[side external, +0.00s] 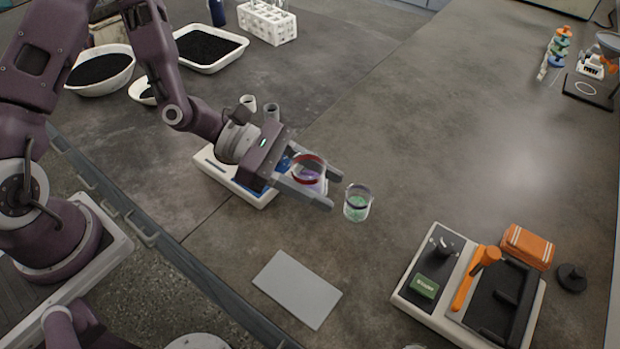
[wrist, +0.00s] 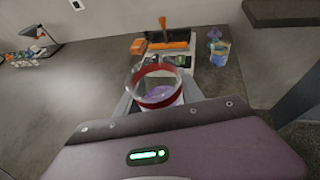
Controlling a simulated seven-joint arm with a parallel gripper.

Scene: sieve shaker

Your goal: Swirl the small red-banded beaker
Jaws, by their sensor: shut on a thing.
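The small red-banded beaker (side external: 308,170) is clear glass with purple liquid inside. My gripper (side external: 332,190) is shut on it, with one finger on each side, and in the wrist view the beaker (wrist: 160,92) fills the space between the fingers. Its red band runs around the upper part. I cannot tell how far its base is from the bench. A second clear beaker with a dark band and green liquid (side external: 357,203) stands on the bench just past my fingertips.
A white device (side external: 232,182) lies behind my gripper, partly hidden. A grey flat pad (side external: 297,289) is nearer the front. A device with an orange lever (side external: 475,280) stands front right. White trays of black grains (side external: 208,48) are at back left. The bench at right centre is clear.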

